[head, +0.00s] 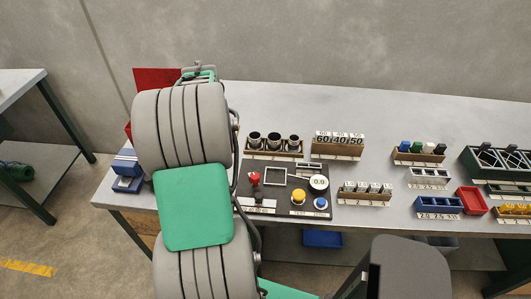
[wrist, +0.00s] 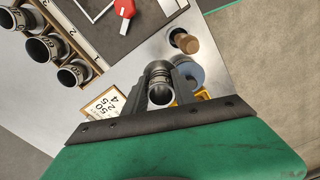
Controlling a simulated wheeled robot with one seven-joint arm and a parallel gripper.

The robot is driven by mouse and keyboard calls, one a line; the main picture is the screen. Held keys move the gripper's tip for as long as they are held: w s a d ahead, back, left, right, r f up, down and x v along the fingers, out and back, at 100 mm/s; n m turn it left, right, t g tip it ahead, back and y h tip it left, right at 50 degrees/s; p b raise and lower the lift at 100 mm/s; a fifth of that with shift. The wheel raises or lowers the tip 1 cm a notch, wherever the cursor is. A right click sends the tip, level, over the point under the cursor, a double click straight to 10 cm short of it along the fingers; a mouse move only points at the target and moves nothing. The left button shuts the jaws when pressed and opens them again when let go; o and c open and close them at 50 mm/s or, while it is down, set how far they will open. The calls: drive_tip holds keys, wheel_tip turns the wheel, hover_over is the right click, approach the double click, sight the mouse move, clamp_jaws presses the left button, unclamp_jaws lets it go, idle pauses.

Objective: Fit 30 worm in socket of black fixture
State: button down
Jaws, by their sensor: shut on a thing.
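In the wrist view my gripper (wrist: 160,92) is shut on a dark, ribbed cylinder (wrist: 160,78), which looks like the worm. A light round end of it faces the camera, and no number is readable on it. In the head view my own arm hides the gripper's jaws and the cylinder. I cannot pick out the black fixture or its socket with certainty. A dark ring with a wooden knob (wrist: 188,44) stands just beyond the cylinder in the wrist view, apart from it. A blue-grey round piece (wrist: 188,72) lies partly behind the right finger.
Black cups stand in a wooden rack (head: 272,152); they also show in the wrist view (wrist: 75,73). A control panel (head: 280,190) sits in front. Small racks, a blue bin (head: 438,206) and a red tray (head: 471,200) fill the right. The back of the grey table (head: 380,108) is clear.

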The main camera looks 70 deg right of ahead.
drive_tip(key=s+d+f+p, duration=0.15)
drive_tip(key=s+d, duration=0.25)
drive_tip(key=s, duration=0.5)
drive_tip(key=s+d+f, duration=0.2)
drive_tip(key=s+d, duration=0.1)
drive_tip(key=s, duration=0.5)
drive_tip(key=shift+m, duration=0.3)
drive_tip(key=f+b, duration=0.4)
drive_tip(key=f, duration=0.1)
drive_tip(key=shift+s+d+f, duration=0.15)
drive_tip(key=shift+s+f, duration=0.05)
drive_tip(key=shift+f, duration=0.1)
drive_tip(key=shift+a+f, duration=0.15)
drive_tip(key=shift+a, duration=0.05)
drive_tip(key=c, duration=1.2)
unclamp_jaws()
drive_tip(key=shift+d+f, duration=0.1)
drive_tip(key=shift+o, duration=1.3)
wheel_tip(320, 180, up, 8)
drive_tip(key=b, duration=0.1)
